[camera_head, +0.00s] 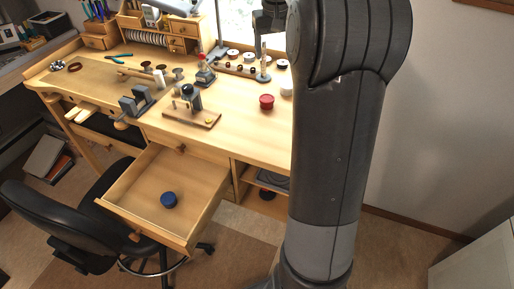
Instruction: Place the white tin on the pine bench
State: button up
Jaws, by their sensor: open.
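A white round tin (286,89) stands on the light wooden bench (240,128), just right of a red tin. My arm hides its right side. My gripper (260,42) shows small and dark at the top, in front of the window, left of my upper arm link. It is open and apart from the tin, high above the bench's back edge. My arm hides part of the hand, and the fingers are too small to show in detail.
A red tin (266,101) stands on the bench. A blue tin (169,201) lies in the open drawer (190,178), which sticks out at the front. A black chair (75,215) stands beside it. Tools and a vise (138,100) crowd the bench's middle; its front right is clear.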

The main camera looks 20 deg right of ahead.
jog(key=s+a+n+t, duration=0.1)
jog(key=s+a+t, duration=0.1)
jog(key=s+a, duration=0.75)
jog(key=s+a+t, duration=0.1)
jog(key=s+a, duration=0.5)
jog(key=s, duration=0.6)
jog(key=s+a+f+t, duration=0.1)
jog(key=s+a+f, duration=0.1)
jog(key=s+f, duration=0.3)
jog(key=s, duration=0.3)
jog(key=shift+s+a+n+t+y, duration=0.15)
jog(key=shift+s+n+t+y, duration=0.15)
jog(key=shift+c, duration=0.4)
